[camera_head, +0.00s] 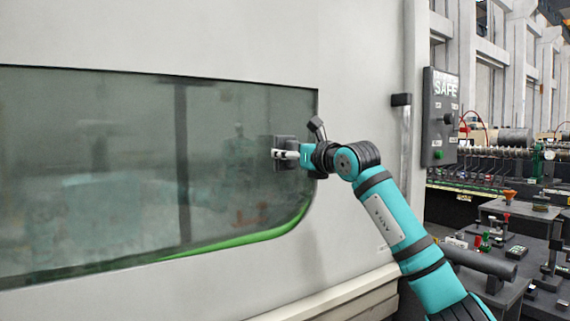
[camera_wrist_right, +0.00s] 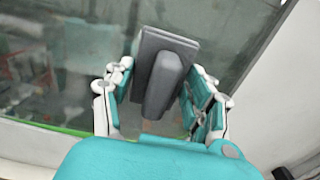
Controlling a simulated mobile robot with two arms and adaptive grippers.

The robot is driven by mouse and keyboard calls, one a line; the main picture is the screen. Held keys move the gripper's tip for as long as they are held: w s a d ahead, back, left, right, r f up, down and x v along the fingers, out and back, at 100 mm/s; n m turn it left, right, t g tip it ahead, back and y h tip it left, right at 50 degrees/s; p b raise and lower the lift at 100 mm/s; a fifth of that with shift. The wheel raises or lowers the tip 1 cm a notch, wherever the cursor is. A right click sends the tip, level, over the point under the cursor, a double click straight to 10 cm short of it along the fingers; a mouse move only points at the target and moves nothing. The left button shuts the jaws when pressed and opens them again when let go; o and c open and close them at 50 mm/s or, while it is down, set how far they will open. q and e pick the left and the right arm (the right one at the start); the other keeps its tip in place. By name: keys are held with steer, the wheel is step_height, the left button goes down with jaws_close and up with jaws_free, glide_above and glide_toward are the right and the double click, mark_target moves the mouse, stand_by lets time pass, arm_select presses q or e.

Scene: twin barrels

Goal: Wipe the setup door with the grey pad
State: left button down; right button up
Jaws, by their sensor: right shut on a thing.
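The grey pad (camera_wrist_right: 162,45) is a flat dark grey plate with a thick grey handle on its back. My right gripper (camera_wrist_right: 158,92) has its fingers on both sides of the handle and is shut on it. In the head view the pad (camera_head: 285,142) is against or very near the door's glass, at the window's right edge; I cannot tell if it touches. The setup door (camera_head: 355,100) is pale grey with a large dark window (camera_head: 120,170). The right gripper (camera_head: 287,154) also shows there, pointing left. My left gripper is not in view.
A dark control panel marked SAFE (camera_head: 440,117) hangs right of the door. A dark handle (camera_head: 401,99) sits at the door's right edge. A dark bench with fixtures and small parts (camera_head: 505,245) stands at the lower right. The area in front of the window's left part is clear.

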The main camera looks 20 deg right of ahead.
steer(key=shift+s+d+f+b, duration=0.15)
steer(key=shift+s+b, duration=0.3)
steer(key=shift+s, duration=0.3)
steer(key=shift+s+r, duration=0.15)
steer(key=shift+r, duration=0.05)
steer(key=s+b, duration=0.1)
steer(key=s+d+b, duration=0.1)
steer(key=s, duration=0.1)
steer(key=shift+a, duration=0.15)
